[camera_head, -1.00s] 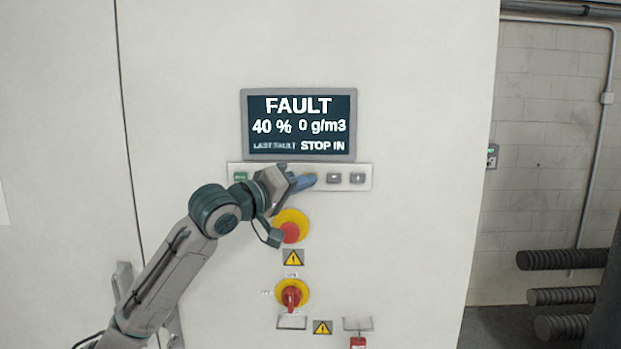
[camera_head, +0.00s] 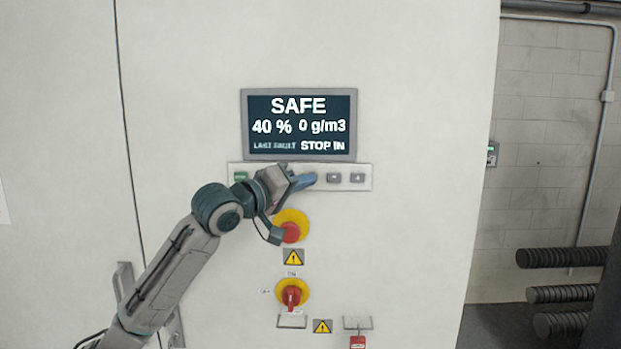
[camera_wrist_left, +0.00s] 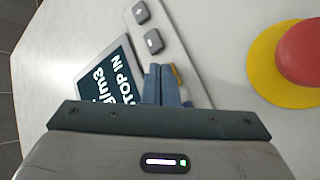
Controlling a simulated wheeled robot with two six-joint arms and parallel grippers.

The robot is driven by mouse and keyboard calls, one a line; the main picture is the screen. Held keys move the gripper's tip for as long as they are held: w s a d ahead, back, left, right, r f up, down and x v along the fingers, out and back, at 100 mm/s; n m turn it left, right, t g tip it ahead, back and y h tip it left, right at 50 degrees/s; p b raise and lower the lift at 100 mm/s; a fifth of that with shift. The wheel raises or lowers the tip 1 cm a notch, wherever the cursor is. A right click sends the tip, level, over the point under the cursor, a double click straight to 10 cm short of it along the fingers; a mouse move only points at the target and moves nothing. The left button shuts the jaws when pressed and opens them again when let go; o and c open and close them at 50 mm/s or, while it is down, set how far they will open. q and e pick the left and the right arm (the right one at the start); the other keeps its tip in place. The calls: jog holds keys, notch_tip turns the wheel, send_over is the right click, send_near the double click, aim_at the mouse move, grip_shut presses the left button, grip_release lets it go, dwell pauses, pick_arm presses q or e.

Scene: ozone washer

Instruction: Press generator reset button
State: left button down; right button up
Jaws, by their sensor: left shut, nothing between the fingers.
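The generator's control strip (camera_head: 367,185) runs below the display (camera_head: 300,124), which reads SAFE, 40 %, 0 g/m3 and STOP IN. A green button (camera_head: 241,176) is at the strip's left, and two grey buttons (camera_head: 334,178) are at its right. My left gripper (camera_head: 311,179) is shut and empty, its blue fingertips at the middle of the strip. In the left wrist view the shut fingers (camera_wrist_left: 161,72) cover most of a yellow button (camera_wrist_left: 175,76). I cannot tell whether they touch it. My right gripper is not in view.
A red emergency stop on a yellow disc (camera_head: 303,222) sits just below my left gripper. It is large in the left wrist view (camera_wrist_left: 304,45). A red rotary switch (camera_head: 292,296) is lower down, with a red tag (camera_head: 357,342) nearby. A door handle (camera_head: 125,285) is at the left.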

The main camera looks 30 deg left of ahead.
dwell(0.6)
pick_arm(q)
jog(key=shift+s+d, duration=0.35)
jog(key=shift+s, duration=0.25)
jog(key=shift+b, duration=0.3)
jog(key=s+d, duration=0.1)
jog(key=s+b, duration=0.1)
jog(key=s+d, duration=0.1)
jog(key=s, duration=0.1)
jog(key=shift+s+d, duration=0.1)
jog(key=shift+d, duration=0.2)
dwell(0.4)
